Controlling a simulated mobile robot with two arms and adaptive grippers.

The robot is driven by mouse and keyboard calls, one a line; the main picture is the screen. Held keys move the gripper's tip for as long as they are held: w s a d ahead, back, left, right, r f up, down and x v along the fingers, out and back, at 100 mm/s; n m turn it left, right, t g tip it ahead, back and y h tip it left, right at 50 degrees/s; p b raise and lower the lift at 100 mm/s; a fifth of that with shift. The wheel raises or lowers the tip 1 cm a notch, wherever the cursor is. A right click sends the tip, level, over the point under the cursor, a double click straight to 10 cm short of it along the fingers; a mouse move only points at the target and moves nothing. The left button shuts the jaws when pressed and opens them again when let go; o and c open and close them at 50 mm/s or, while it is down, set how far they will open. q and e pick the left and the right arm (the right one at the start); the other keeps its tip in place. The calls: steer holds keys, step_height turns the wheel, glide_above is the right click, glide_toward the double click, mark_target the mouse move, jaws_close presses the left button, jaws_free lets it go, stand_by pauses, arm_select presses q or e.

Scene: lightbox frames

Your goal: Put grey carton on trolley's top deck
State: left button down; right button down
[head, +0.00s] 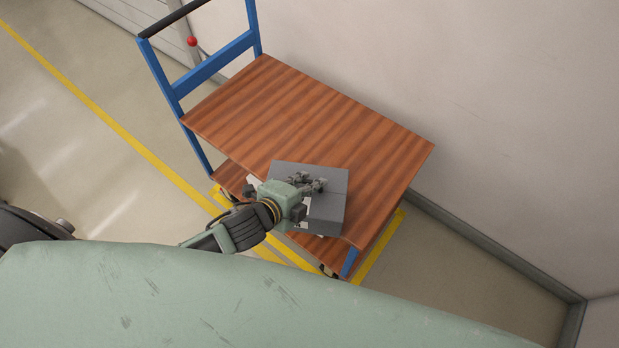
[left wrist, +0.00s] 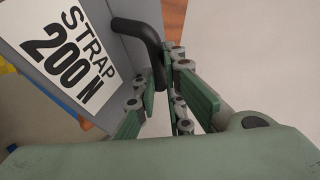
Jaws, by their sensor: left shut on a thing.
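The grey carton (head: 334,190) is over the near edge of the trolley's top deck (head: 350,130) in the head view. I cannot tell whether it touches the deck or hangs just above it. In the left wrist view the carton (left wrist: 75,12) shows a white label reading "STRAP 200 N" and a black handle (left wrist: 135,27). My left gripper (head: 312,184) is at the carton's near side, shut on its handle. The gripper (left wrist: 163,88) also shows in the left wrist view, with its fingers at the handle's end. My right gripper is not in view.
The trolley has a blue push frame (head: 215,62) with a black bar at its left end and a lower deck (head: 232,178). A pale wall (head: 480,110) stands behind it. Yellow floor lines (head: 110,122) run beside it. Most of the top deck is bare.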

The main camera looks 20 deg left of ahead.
arm_select(q)
steer(key=shift+w+r, duration=0.1)
steer(key=c, duration=2.3)
jaws_free()
steer(key=shift+f, duration=0.2)
steer(key=o, duration=0.5)
